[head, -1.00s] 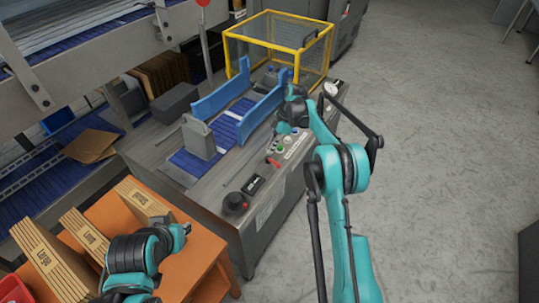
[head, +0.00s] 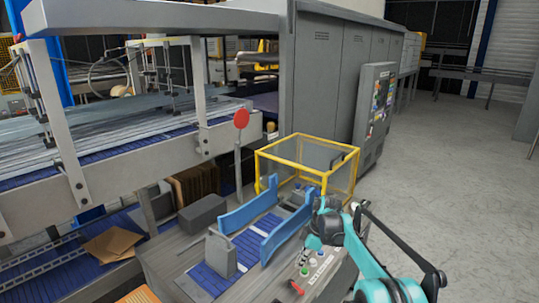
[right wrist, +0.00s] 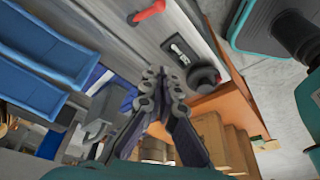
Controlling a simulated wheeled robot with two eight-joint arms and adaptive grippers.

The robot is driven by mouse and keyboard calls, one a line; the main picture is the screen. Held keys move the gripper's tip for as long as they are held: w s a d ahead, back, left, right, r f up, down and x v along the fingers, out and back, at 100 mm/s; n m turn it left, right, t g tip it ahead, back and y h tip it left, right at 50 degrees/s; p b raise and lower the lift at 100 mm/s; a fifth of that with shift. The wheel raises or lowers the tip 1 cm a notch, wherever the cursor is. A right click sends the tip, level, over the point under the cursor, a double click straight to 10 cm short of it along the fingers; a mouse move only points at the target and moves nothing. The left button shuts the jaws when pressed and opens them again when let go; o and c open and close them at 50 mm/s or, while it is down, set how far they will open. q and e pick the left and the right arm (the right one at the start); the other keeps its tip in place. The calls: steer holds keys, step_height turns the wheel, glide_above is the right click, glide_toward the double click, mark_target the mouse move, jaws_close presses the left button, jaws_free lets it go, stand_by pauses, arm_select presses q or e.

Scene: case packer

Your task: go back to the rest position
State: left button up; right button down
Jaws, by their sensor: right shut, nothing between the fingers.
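My right arm comes in from the lower right of the head view. Its gripper (head: 309,240) is above the machine's button panel (head: 319,268), partly hidden by its own wrist. In the right wrist view the two dark fingers (right wrist: 160,76) meet at their tips, shut with nothing between them. There they appear over the grey machine top, with a red handle (right wrist: 147,13) and a black knob (right wrist: 204,78) beyond. My left gripper is in neither current view.
A yellow-framed guard (head: 307,142) stands behind the blue side guides (head: 249,211). An orange table (right wrist: 243,113) with brown cartons (right wrist: 209,137) shows in the wrist view. Open floor (head: 470,190) lies to the right.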

steer(key=s+d+r+m+t+h, duration=0.1)
steer(key=s+r+m+t, duration=0.1)
steer(key=s+r+m, duration=0.5)
steer(key=s+d+r+m+t+h, duration=0.1)
steer(key=s+d+r, duration=0.1)
steer(key=s+r, duration=0.6)
steer(key=s+d+f+m+t, duration=0.1)
steer(key=s+f+m+t, duration=0.1)
steer(key=s, duration=0.8)
steer(key=s+d+f+m+t+h, duration=0.1)
steer(key=s+f+m, duration=0.4)
steer(key=s, duration=0.6)
steer(key=shift+s+d+f+m+t+h, duration=0.15)
steer(key=shift+d+f+m+t+h, duration=0.25)
steer(key=shift+m, duration=0.6)
steer(key=shift+d+r, duration=0.1)
steer(key=shift+r, duration=0.05)
